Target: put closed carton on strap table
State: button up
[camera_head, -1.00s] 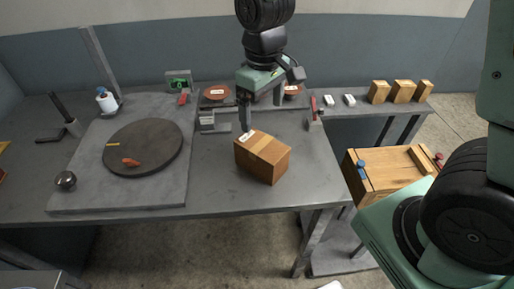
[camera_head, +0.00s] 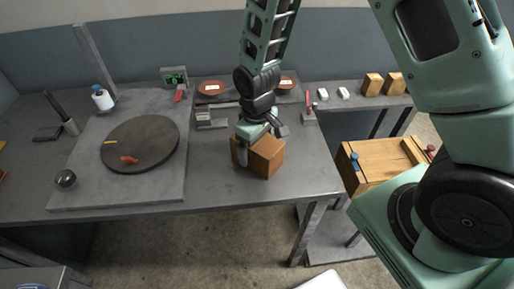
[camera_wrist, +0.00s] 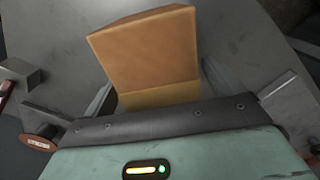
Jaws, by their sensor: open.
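The closed carton (camera_head: 266,160) is a brown box on the grey worktable (camera_head: 225,190), near its right front part. My gripper (camera_head: 260,145) is lowered over the carton, with one finger beside its left side; the other finger is partly hidden behind the wrist and box. In the wrist view, the carton (camera_wrist: 150,52) shows between the widely spread fingers, with gaps on both sides, so my gripper (camera_wrist: 160,105) is open. Which surface is the strap table is not clear from the pictures.
A round dark turntable (camera_head: 140,143) with a red item lies on a grey slab at left. A wooden crate (camera_head: 380,163) stands low at right. Small boxes (camera_head: 372,84) sit on the back shelf. Reddish dishes (camera_head: 211,88) and a metal block are behind the carton.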

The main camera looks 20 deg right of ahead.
jog(key=shift+f, duration=1.25)
jog(key=c, duration=1.4)
jog(key=shift+r, duration=0.1)
